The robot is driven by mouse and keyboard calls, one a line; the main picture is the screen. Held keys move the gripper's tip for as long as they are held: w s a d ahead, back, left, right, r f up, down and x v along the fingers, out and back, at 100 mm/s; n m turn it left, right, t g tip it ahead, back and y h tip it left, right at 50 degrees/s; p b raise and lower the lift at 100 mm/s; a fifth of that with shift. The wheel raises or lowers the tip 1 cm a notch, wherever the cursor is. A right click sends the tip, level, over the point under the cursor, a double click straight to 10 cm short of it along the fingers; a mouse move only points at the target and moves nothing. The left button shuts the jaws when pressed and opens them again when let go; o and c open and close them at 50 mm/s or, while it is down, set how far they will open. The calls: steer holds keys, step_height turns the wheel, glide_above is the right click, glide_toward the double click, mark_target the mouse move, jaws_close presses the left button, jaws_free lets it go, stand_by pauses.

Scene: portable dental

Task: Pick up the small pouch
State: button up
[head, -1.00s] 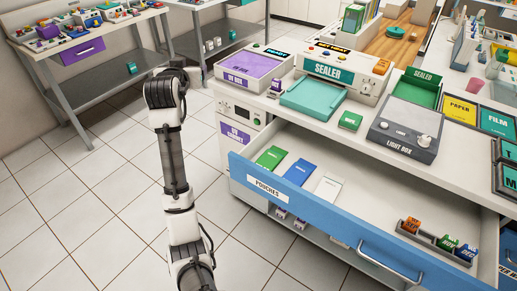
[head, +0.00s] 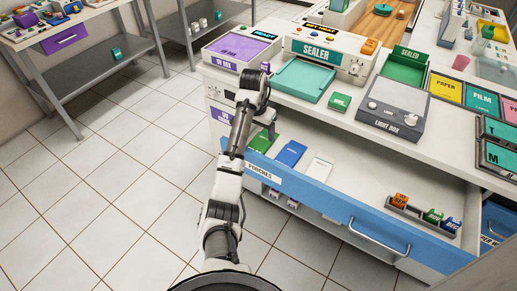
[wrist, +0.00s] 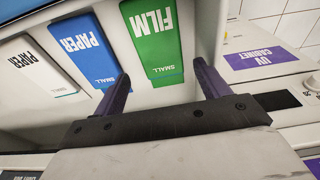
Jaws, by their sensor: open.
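Three flat pouch stacks lie side by side in the open drawer marked POUCHES (head: 262,174). The green one (wrist: 155,42) reads FILM SMALL, and it also shows partly hidden by my arm in the head view (head: 258,146). The blue one (wrist: 91,48) reads PAPER SMALL and also shows in the head view (head: 290,153). My gripper (wrist: 161,70) is open and empty. Its dark purple fingers appear on either side of the green pouch's near end; the height gap is unclear.
A rack of small colored blocks (head: 425,215) sits at the drawer's right. The countertop above the drawer holds a purple UV box (head: 240,46), a teal sealer tray (head: 305,80) and a light box (head: 393,108). The drawer's middle is bare.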

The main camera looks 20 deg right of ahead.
mark_target(261, 142)
steer(key=shift+w+d+f+p, duration=0.15)
steer(key=shift+f+p, duration=0.15)
steer(key=shift+f, duration=1.2)
steer(key=shift+w+d+f+p, duration=0.15)
steer(key=shift+f+p, duration=0.1)
steer(key=shift+f, duration=1.25)
steer(key=c, duration=0.8)
steer(key=shift+r, duration=0.15)
